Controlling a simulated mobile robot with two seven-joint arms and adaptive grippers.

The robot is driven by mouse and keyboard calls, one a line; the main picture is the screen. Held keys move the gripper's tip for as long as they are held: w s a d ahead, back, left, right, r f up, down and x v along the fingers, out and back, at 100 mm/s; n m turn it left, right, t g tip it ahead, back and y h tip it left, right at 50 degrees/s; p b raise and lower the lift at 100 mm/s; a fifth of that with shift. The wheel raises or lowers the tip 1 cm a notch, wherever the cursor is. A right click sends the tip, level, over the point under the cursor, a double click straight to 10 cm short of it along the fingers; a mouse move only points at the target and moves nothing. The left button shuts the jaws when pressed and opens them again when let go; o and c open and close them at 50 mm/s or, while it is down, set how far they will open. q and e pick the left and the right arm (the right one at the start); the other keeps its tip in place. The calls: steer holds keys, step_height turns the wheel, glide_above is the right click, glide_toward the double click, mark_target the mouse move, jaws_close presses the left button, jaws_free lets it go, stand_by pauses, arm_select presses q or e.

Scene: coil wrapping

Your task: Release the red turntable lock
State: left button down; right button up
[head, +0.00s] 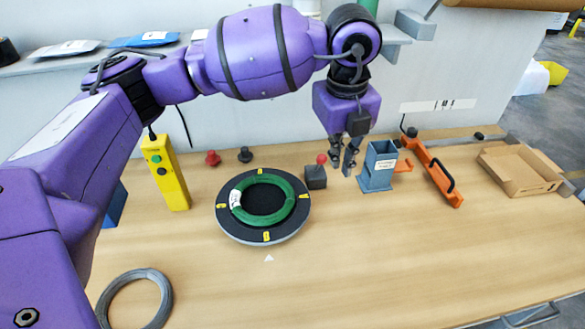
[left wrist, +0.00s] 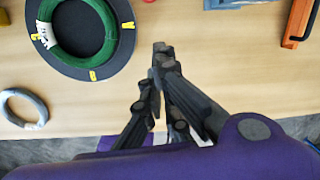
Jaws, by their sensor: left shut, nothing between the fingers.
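The turntable (head: 228,225) is a dark round plate with yellow marks, and a green coil (head: 287,210) lies on it. The lock beside its right edge is a dark block (head: 316,178) with a red ball knob (head: 321,158) on top. My left gripper (head: 347,170) points down just right of the lock, apart from the knob, with its fingers shut and empty. In the left wrist view my left gripper (left wrist: 160,52) shows against bare table, with the turntable (left wrist: 120,62) to its left. My right gripper is in neither view.
A blue-grey holder (head: 378,168) stands close right of my gripper, then an orange tool (head: 433,174) and a cardboard tray (head: 520,170). A yellow button box (head: 167,175) stands left. Red (head: 212,158) and black (head: 245,155) knobs sit behind the turntable. The front table is mostly clear.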

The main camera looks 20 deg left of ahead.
mark_target(319, 164)
arm_select(q)
step_height(319, 164, down, 10)
steer(key=w+a, duration=0.1)
steer(key=w+r, duration=0.1)
steer(key=w+a, duration=0.1)
steer(key=shift+w+a+r+p, duration=0.25)
steer(key=shift+a+r+p, duration=0.05)
steer(key=shift+r+p, duration=0.05)
steer(key=shift+w, duration=0.1)
stand_by(0.5)
